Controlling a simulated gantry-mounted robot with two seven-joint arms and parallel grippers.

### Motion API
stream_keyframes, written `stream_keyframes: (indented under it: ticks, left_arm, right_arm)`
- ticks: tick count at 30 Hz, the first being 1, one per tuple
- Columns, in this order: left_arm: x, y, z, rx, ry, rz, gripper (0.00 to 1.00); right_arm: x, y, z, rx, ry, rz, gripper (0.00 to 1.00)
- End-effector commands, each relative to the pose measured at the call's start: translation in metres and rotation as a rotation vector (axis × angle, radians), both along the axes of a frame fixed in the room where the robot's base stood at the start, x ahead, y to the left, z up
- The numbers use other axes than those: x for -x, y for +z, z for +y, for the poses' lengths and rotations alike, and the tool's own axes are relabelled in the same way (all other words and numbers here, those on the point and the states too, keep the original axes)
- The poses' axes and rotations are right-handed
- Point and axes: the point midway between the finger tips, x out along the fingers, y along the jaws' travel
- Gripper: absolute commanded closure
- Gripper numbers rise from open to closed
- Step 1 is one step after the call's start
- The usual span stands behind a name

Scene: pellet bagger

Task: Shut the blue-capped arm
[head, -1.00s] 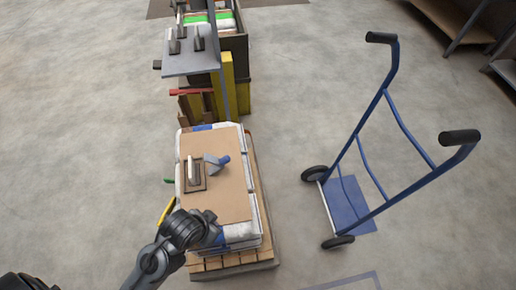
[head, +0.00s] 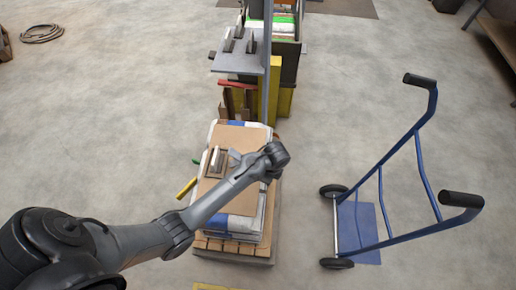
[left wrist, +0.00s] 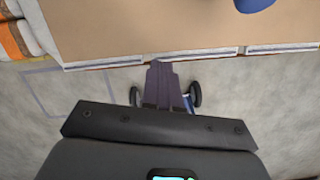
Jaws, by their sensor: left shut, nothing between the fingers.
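The blue-capped arm (head: 234,155) is a small grey lever on the brown board (head: 238,205) atop the pallet stack. My left arm crosses in front of it and covers part of it in the head view. A blue rounded piece (left wrist: 255,4), probably its cap, is cut off at the top edge of the left wrist view. My left gripper's fingers (left wrist: 165,68) are together and empty, apart from the blue piece. In the head view its wrist hangs over the right part of the board and the fingertips are hidden. My right gripper is not in view.
A dark plate with an upright handle (head: 216,160) stands left of the lever. A blue hand truck (head: 358,232) stands right of the pallet (head: 230,249). A grey raised shelf (head: 238,55) and yellow post (head: 275,88) stand behind. Open floor lies around.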

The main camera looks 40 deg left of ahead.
Motion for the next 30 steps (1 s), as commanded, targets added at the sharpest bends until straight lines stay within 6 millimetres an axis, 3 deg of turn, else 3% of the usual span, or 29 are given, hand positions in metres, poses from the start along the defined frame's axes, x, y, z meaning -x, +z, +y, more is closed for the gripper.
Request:
stream_keyframes:
  ticks: [1,6,12,16,23,30]
  left_arm:
    - [-0.023,0.022,0.004,-0.006,-0.09,0.048,1.0]
    - [-0.069,0.061,0.014,0.004,-0.394,0.219,1.0]
    - [-0.098,0.104,0.021,0.044,-0.647,0.364,1.0]
    - [-0.106,0.12,0.024,0.066,-0.738,0.416,1.0]
    - [-0.105,0.116,0.028,0.079,-0.784,0.442,1.0]
    - [-0.092,0.081,0.037,0.078,-0.782,0.444,1.0]
  right_arm:
    - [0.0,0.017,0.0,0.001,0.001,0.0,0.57]
    - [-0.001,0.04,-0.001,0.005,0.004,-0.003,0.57]
    - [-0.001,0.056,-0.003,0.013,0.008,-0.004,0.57]
    - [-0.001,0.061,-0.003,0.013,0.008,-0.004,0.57]
    - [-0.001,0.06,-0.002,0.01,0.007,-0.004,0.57]
    - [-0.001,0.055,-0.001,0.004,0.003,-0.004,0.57]
